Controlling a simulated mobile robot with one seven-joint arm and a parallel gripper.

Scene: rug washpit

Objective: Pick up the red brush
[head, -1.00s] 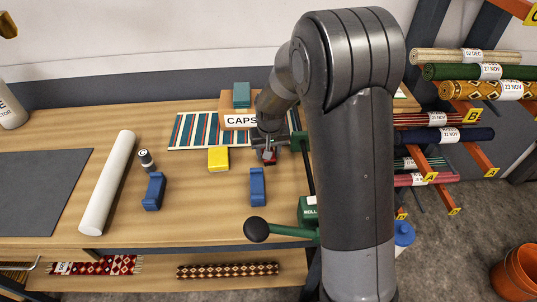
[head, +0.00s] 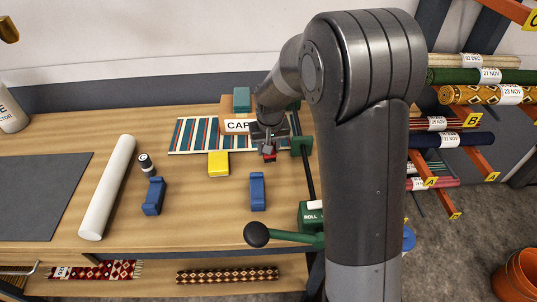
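A small red thing (head: 269,156), likely the red brush, shows on the workbench just right of the middle, at the front edge of a striped rug. Most of it is hidden by my gripper. My gripper (head: 267,149) points down from above, with its fingertips right at the red thing. The fingers are too small and too covered to tell whether they are open or shut on it.
A yellow block (head: 218,164) and blue blocks (head: 257,191) (head: 153,196) lie nearby. A teal block (head: 241,100) sits on a box labelled "CAP" behind. A green lever machine (head: 311,216) stands close on the right. A white roll (head: 107,188) lies left.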

